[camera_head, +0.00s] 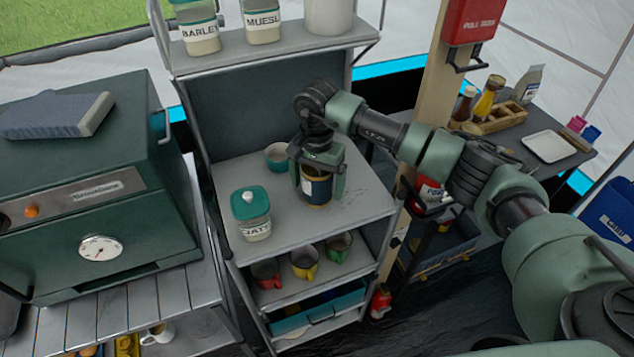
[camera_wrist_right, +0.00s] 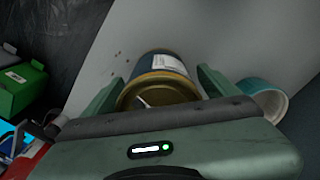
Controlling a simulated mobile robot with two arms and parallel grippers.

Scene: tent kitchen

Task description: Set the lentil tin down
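The lentil tin (camera_head: 317,190) is a dark blue can with a pale label and brass-coloured ends, upright at the shelf unit's middle surface (camera_head: 365,192). In the right wrist view the tin (camera_wrist_right: 162,88) shows its brass lid between my fingers. My right gripper (camera_head: 318,183) points down from above, one finger on each side of the tin, and appears shut on it. The tin's base is at or very close to the surface; I cannot tell whether it bears on it. My left gripper is not in view.
Jars line the upper shelf (camera_head: 275,48). Several mugs (camera_head: 304,262) sit on the shelf below. Free surface lies to the tin's right.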

